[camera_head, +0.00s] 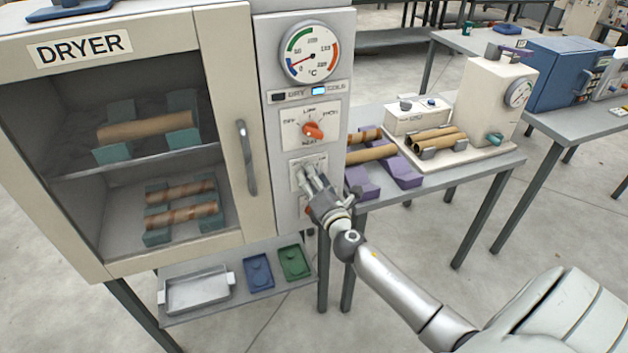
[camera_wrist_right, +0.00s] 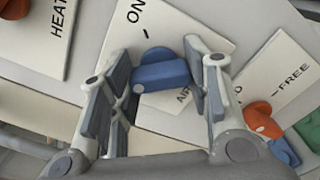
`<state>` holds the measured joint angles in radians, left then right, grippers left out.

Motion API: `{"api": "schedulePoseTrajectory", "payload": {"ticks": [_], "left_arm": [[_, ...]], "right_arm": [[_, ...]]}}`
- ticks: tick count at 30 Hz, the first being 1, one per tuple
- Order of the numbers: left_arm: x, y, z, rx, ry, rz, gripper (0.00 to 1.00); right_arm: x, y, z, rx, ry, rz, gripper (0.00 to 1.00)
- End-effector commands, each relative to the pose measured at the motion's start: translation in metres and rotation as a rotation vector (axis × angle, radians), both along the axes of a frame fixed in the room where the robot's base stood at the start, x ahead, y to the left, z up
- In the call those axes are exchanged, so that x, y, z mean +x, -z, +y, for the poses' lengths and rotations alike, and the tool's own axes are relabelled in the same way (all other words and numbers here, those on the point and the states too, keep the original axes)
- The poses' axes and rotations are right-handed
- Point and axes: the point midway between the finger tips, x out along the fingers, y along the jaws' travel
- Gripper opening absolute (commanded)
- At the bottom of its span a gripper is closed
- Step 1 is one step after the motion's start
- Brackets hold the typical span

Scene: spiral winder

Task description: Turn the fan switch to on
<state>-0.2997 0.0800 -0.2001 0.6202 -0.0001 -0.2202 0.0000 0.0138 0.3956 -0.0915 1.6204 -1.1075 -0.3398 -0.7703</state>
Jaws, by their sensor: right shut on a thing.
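The dryer (camera_head: 258,24) has a control column on its right side. My right gripper (camera_head: 311,181) reaches the small white panel below the heat dial and hides most of it. In the right wrist view, a blue switch knob (camera_wrist_right: 163,75) sits on a plate (camera_wrist_right: 122,30) marked ON, with more lettering partly covered. My right gripper (camera_wrist_right: 152,78) has its fingers on either side of this knob and is shut on it. The exact setting of the knob is hard to tell. My left gripper is not in view.
Above is the heat dial with an orange knob (camera_head: 313,130) and a round gauge (camera_head: 309,52). Another orange knob (camera_wrist_right: 262,122) is close beside my fingers, on a plate marked FREE. The dryer door handle (camera_head: 246,158) is left; a table with tubes (camera_head: 438,140) is right.

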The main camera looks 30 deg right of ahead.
Motion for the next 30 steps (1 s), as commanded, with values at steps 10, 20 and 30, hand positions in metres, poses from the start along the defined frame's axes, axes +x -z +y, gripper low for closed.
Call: {"api": "schedulePoseTrajectory", "payload": {"ticks": [10, 20, 30], "left_arm": [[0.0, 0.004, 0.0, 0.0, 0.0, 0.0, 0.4], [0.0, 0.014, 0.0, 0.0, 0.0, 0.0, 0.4], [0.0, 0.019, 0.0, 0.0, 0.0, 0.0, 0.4]], "right_arm": [[0.0, 0.001, 0.0, 0.068, 0.001, -0.016, 0.2], [0.0, 0.001, 0.0, 0.311, 0.001, -0.075, 0.2], [0.0, 0.001, 0.0, 0.627, 0.003, -0.15, 0.2]]}}
